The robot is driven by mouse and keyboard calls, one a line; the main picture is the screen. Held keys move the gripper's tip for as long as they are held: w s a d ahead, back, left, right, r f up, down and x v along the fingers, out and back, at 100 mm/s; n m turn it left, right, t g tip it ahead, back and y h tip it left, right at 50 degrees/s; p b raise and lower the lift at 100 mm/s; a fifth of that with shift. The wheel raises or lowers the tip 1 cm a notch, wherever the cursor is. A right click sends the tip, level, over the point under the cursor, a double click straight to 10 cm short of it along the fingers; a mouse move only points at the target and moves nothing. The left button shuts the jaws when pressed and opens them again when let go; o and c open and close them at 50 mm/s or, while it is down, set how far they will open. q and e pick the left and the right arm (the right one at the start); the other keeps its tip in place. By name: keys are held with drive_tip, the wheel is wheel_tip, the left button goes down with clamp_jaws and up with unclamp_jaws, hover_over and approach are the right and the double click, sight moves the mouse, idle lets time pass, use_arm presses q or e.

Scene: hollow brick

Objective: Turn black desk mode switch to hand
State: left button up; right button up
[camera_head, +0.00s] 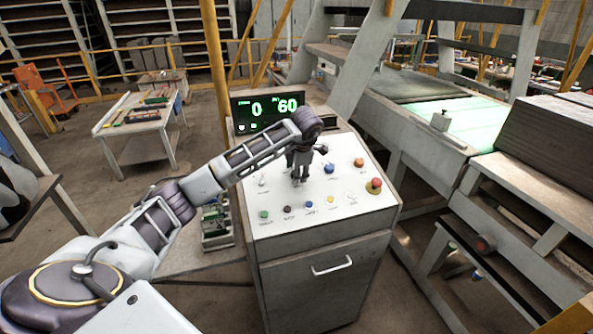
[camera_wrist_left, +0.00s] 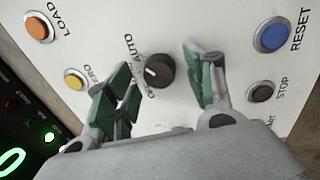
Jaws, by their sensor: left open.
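The black mode switch (camera_wrist_left: 160,71) is a round knob on the white desk panel in the left wrist view. It carries a short white mark on its left side. The word AUTO is printed up and left of it, and other lettering beside it is partly hidden by a finger. My left gripper (camera_wrist_left: 158,66) is open, its green-padded fingers on either side of the knob with gaps to it. In the head view my left gripper (camera_head: 299,181) points down over the middle of the desk panel (camera_head: 275,222) and hides the knob. My right gripper is not in view.
The wrist view shows the LOAD button (camera_wrist_left: 38,28), a yellow button (camera_wrist_left: 75,79), the RESET button (camera_wrist_left: 272,36) and the STOP button (camera_wrist_left: 262,93) nearby. A red mushroom button (camera_head: 374,186) stands at the panel's right. A display (camera_head: 268,111) stands behind.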

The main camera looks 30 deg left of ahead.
use_arm(q)
drive_tip(key=shift+w+a+f, duration=0.1)
drive_tip(key=shift+f, duration=0.25)
drive_tip(key=c, duration=1)
drive_tip(key=shift+c, duration=0.2)
